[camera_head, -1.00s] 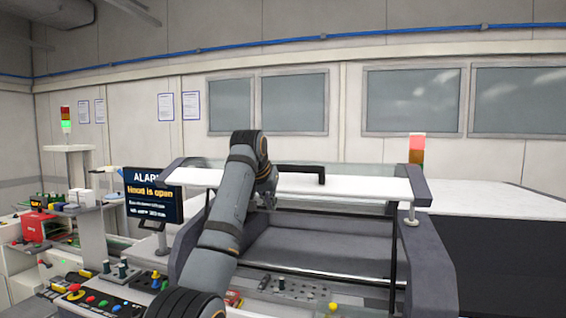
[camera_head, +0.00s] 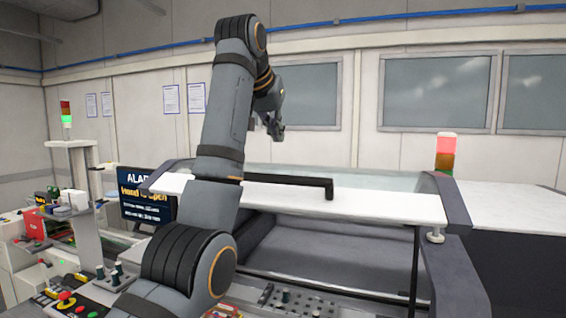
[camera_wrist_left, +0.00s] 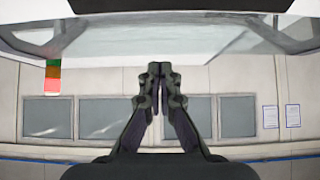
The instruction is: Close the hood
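The hood (camera_head: 380,200) is a white-fronted panel with a clear top between dark side arms. It stands raised over the machine, leaving a dark opening below. Its black bar handle (camera_head: 300,181) runs along the front panel, partly hidden by my left arm. My left gripper (camera_head: 276,131) is above and behind the handle in the head view, apart from it. In the left wrist view, which looks upside down, its fingertips (camera_wrist_left: 160,70) are together with nothing between them. The hood's edge (camera_wrist_left: 180,8) shows at the top there. My right gripper is not in view.
A screen (camera_head: 146,195) reads that the hood is open, partly covered. A signal tower (camera_head: 445,152) lit red stands at the right. A control panel (camera_head: 75,303) with buttons lies at the front left. Free air lies above the hood.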

